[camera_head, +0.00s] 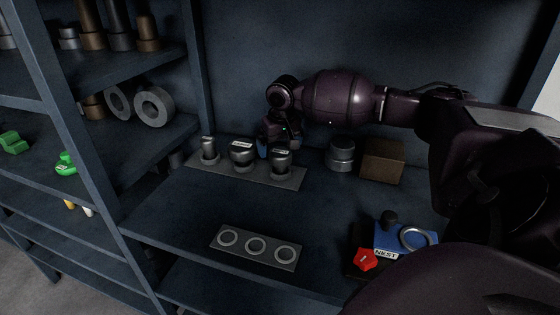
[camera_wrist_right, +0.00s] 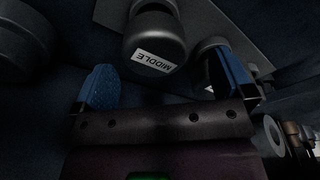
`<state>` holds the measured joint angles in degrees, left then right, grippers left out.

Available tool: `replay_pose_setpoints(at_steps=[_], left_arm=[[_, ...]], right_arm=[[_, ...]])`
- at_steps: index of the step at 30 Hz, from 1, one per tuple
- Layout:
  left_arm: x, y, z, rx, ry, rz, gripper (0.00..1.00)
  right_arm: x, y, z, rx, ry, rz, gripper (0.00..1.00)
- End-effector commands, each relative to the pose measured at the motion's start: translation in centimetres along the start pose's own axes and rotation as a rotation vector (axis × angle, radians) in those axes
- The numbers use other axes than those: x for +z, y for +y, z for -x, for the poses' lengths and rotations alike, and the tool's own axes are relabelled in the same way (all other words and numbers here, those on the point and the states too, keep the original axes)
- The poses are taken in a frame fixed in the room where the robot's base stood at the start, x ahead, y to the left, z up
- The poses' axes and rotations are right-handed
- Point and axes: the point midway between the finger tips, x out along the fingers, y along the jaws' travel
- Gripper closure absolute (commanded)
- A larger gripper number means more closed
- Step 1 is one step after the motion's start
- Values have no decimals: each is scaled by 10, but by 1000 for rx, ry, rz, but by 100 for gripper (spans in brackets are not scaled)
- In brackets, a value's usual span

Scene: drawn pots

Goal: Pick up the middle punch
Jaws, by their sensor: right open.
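The middle punch (camera_head: 242,158) is a dark grey cylinder with a white label, standing upright in the plate (camera_head: 225,172) between two other punches. In the right wrist view its label reads MIDDLE (camera_wrist_right: 153,38). My right gripper (camera_head: 271,144) is behind the row, near the middle and right punches. Its blue fingers are open (camera_wrist_right: 165,82), one on each side of the middle punch in that view, with no visible contact. One finger overlaps a neighbouring punch (camera_wrist_right: 212,45) there; I cannot tell if they touch. My left gripper is not in view.
The left punch (camera_head: 208,150) and right punch (camera_head: 281,163) flank it closely. A grey cylinder stack (camera_head: 341,154) and a brown box (camera_head: 382,161) stand to the right. A plate with three rings (camera_head: 257,247) and a blue NEST block (camera_head: 405,238) are nearer. The shelf between is clear.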

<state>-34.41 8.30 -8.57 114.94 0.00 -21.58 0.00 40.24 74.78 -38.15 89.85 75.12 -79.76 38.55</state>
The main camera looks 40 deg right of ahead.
Motion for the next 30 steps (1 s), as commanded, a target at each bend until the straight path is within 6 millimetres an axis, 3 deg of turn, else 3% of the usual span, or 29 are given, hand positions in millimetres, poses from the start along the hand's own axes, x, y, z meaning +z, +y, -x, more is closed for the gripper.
replay_pose_setpoints(at_steps=[9, 18, 30], left_arm=[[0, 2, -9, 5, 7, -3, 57], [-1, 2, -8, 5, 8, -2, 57], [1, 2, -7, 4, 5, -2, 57]], right_arm=[[2, 5, -43, 2, -5, 0, 0], [2, 5, -46, 1, 0, 1, 2], [2, 5, -46, 1, -1, 1, 63]])
